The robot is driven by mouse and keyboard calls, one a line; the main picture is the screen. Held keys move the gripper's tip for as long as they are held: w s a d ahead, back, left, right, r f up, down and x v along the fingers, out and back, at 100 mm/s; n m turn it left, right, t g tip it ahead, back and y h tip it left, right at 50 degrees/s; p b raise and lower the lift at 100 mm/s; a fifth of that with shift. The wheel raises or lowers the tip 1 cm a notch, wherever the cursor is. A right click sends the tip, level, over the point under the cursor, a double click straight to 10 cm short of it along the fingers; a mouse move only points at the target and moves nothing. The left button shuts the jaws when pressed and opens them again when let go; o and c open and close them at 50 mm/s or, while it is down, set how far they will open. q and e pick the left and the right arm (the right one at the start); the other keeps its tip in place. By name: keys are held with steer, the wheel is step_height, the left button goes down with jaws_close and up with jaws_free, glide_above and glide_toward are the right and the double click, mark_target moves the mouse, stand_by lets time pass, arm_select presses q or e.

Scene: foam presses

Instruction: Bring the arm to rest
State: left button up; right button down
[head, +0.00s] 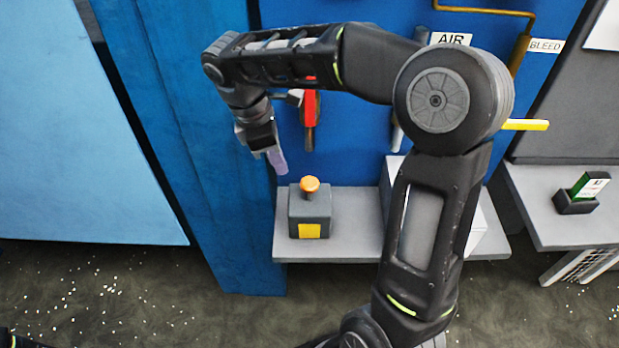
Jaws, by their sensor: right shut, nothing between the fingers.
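My right arm rises from the bottom of the head view and bends left across the blue panel. My right gripper (277,160) points down, shut and empty, above and to the left of a grey box with an orange button (310,185). The gripper is apart from the button. My left gripper is not in view.
The button box (309,222) with a yellow label stands on a grey shelf (345,249). A red handle (311,103) is on the blue panel behind my arm. A yellow-handled lever (525,125) sticks out at right. A card holder (575,203) stands on another shelf. White bits litter the floor.

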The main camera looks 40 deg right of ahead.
steer(key=shift+r, duration=0.15)
stand_by(0.5)
steer(key=w+a+f+m+t+y, duration=0.2)
steer(key=w+a, duration=0.2)
steer(key=w, duration=0.1)
steer(key=a+f+m+t+y, duration=0.1)
steer(key=a+f+m+y, duration=0.15)
steer(key=a+f, duration=0.55)
steer(key=a+f+m+t+y, duration=0.2)
steer(key=a+f+m, duration=0.25)
steer(key=f, duration=0.55)
steer(key=s+a+f+m+g, duration=0.1)
steer(key=s+a+f+m, duration=0.1)
steer(key=s+f, duration=0.7)
steer(key=s+a+f+m+g+b, duration=0.1)
steer(key=s+f+m+g, duration=0.1)
steer(key=s+f, duration=0.7)
steer(key=s+m, duration=0.1)
steer(key=s, duration=0.3)
steer(key=shift+s+a+f, duration=0.2)
steer(key=shift+a, duration=0.2)
